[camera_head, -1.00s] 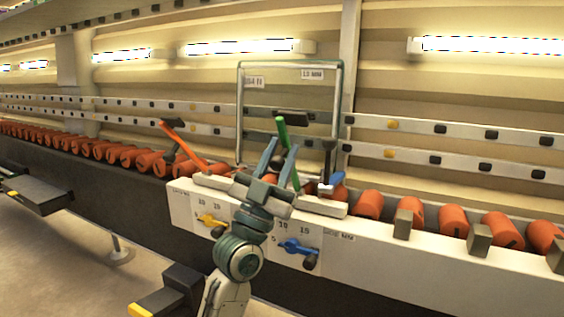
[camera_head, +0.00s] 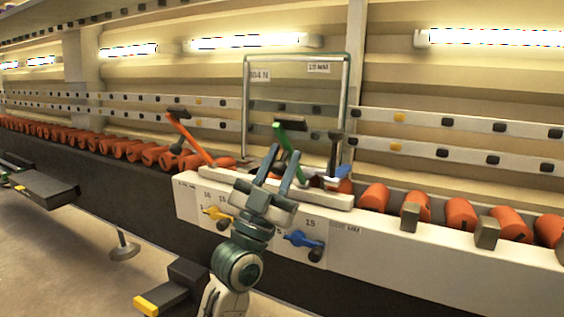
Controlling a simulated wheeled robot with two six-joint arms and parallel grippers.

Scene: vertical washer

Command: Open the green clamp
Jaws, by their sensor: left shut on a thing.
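The green clamp (camera_head: 281,136) has a thin upright lever that leans left, with a dark tip beside its top. It stands on the white ledge in front of a framed clear panel. My left gripper (camera_head: 281,154) is at the lever, its two fingers pointing up. It is shut on the green clamp; the fingers and wrist hide the lower lever and base. My right gripper is not in view.
An orange clamp (camera_head: 190,137) leans left on the same ledge, and a blue clamp (camera_head: 337,176) is to the right. Yellow (camera_head: 214,213) and blue (camera_head: 301,239) knobs are on the ledge's front. Orange rollers (camera_head: 373,197) line the conveyor. The framed panel (camera_head: 305,100) stands behind.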

